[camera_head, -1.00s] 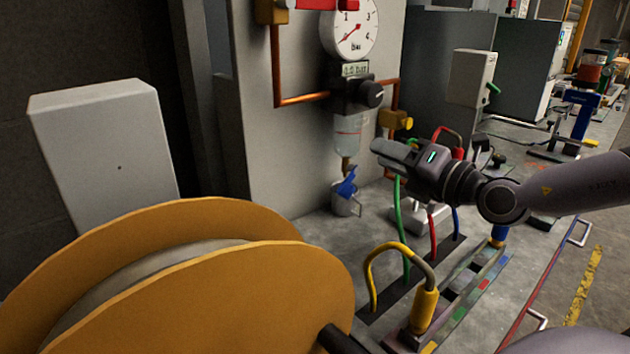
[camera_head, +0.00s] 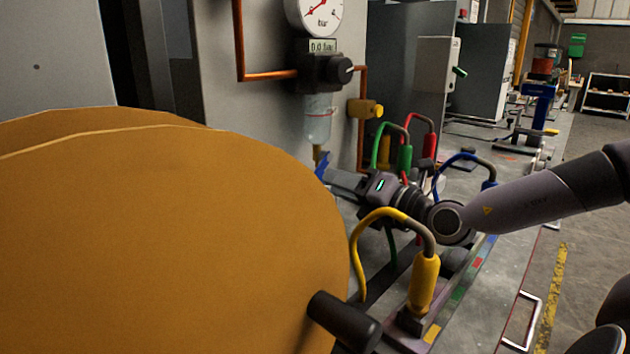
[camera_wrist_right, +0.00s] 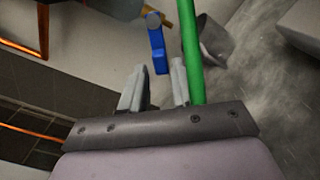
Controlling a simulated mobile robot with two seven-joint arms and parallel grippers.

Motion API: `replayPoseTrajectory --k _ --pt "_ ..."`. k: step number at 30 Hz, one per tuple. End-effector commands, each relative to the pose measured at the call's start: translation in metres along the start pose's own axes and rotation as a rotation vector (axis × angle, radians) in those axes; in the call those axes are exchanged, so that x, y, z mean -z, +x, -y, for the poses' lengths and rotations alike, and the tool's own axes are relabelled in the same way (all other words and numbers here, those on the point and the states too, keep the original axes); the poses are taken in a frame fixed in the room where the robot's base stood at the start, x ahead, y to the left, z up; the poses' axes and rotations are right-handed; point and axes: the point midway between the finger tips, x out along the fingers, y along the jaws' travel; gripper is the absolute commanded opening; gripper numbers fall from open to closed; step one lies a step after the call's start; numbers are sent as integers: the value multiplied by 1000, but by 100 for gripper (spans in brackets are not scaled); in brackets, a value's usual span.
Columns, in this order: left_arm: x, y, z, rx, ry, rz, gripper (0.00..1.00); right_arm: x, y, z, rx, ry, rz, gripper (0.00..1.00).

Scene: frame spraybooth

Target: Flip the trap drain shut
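The trap drain's blue lever (camera_head: 322,166) shows below the clear filter bowl (camera_head: 318,122), on a thin brass outlet; my gripper partly hides it in the head view. In the right wrist view the lever (camera_wrist_right: 157,48) lies ahead of the gap between my fingers, its free end toward me. My right gripper (camera_wrist_right: 155,88) is open, with nothing seen between its fingers. In the head view the gripper (camera_head: 342,182) is close to the lever; I cannot tell whether they touch. My left gripper is not in view.
A green hose (camera_wrist_right: 191,60) runs right beside one finger in the wrist view. A metal cup (camera_wrist_right: 214,42) stands beyond it. A yellow hose (camera_head: 362,235) arches in front of my gripper, and a large orange reel (camera_head: 170,240) fills the left. Copper pipe (camera_head: 362,120) runs behind.

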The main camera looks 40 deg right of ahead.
Motion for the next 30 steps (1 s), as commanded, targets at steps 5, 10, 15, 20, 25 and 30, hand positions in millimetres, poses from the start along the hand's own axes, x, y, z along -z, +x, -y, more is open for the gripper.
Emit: replayPoseTrajectory --k 5,10,15,20,25,30 --pt "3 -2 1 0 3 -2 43 0 17 0 2 7 0 30" --pt "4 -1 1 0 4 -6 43 1 31 1 2 3 -2 30" --pt "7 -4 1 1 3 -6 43 0 44 0 2 8 0 30" --pt "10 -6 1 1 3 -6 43 0 54 -1 2 7 1 30" --pt "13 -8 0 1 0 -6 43 0 60 0 1 4 1 30" --pt "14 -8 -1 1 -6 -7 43 0 63 0 1 3 0 30"
